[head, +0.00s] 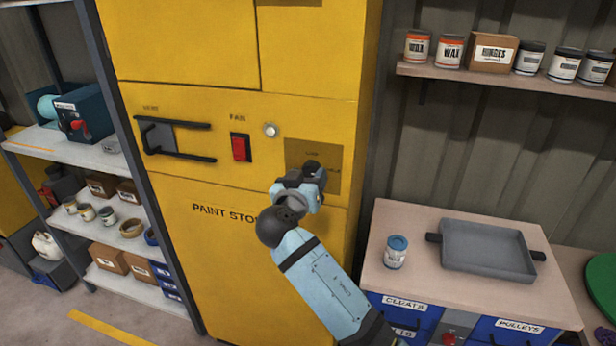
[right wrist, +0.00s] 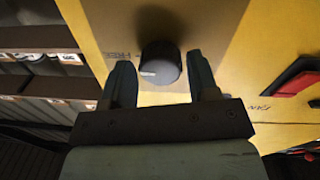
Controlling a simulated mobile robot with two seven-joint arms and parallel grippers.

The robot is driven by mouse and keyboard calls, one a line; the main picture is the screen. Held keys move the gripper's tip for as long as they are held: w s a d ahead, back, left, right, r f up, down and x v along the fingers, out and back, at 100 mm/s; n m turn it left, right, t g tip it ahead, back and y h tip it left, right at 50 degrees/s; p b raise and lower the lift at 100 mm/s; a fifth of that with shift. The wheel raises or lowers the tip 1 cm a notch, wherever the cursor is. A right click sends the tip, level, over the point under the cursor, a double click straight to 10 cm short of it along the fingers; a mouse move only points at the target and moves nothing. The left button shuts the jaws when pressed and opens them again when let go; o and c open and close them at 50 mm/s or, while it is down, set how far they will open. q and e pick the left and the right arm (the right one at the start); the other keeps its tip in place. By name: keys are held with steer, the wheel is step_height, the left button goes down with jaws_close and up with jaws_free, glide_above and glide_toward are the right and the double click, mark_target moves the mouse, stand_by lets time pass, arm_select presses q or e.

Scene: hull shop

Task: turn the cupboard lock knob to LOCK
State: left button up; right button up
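The yellow paint store cupboard (head: 215,190) stands in the middle of the head view. A darker square panel (head: 330,158) with small lettering is on its front, right of the red fan switch. In the right wrist view the lock knob (right wrist: 160,62) is a dark round cylinder with a pale mark on its rim. My right gripper (head: 316,180) is at that panel and mostly covers the knob in the head view. Its two fingers are apart, one on each side of the knob, with a visible gap on both sides. My left gripper is not in view.
A red fan switch (head: 240,148), a round silver button (head: 270,130) and a black handle (head: 175,138) are left of the panel. A workbench (head: 400,285) with a grey tray (head: 487,248) and a jar (head: 396,252) stands at the right. Shelving (head: 85,150) is at the left.

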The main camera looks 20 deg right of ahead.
steer(key=c, duration=0.6)
steer(key=shift+o, duration=0.2)
